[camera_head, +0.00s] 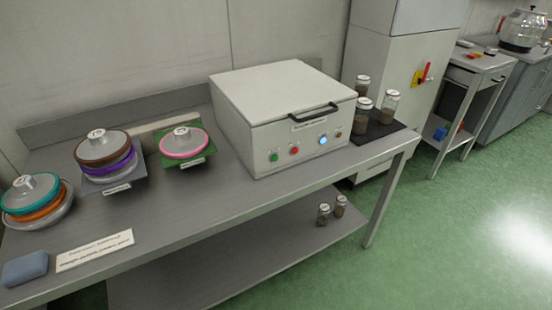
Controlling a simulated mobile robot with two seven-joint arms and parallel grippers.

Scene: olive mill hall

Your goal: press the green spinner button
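A white box-shaped machine (283,107) stands on the grey steel table with its lid down and a black handle at the lid's front edge. A row of buttons runs along its front face. The green button (274,157) is at the left end, with a red button (294,150) to its right. Small labels on the front are too small to read. Neither of my grippers is in view.
Stacked coloured discs (104,153) stand left of the machine, and a pink-rimmed one (184,143) sits nearer it. Jars (389,106) stand on a dark mat at right. A blue sponge (25,268) and label card (95,250) lie front left. The table (200,220) before the machine is clear.

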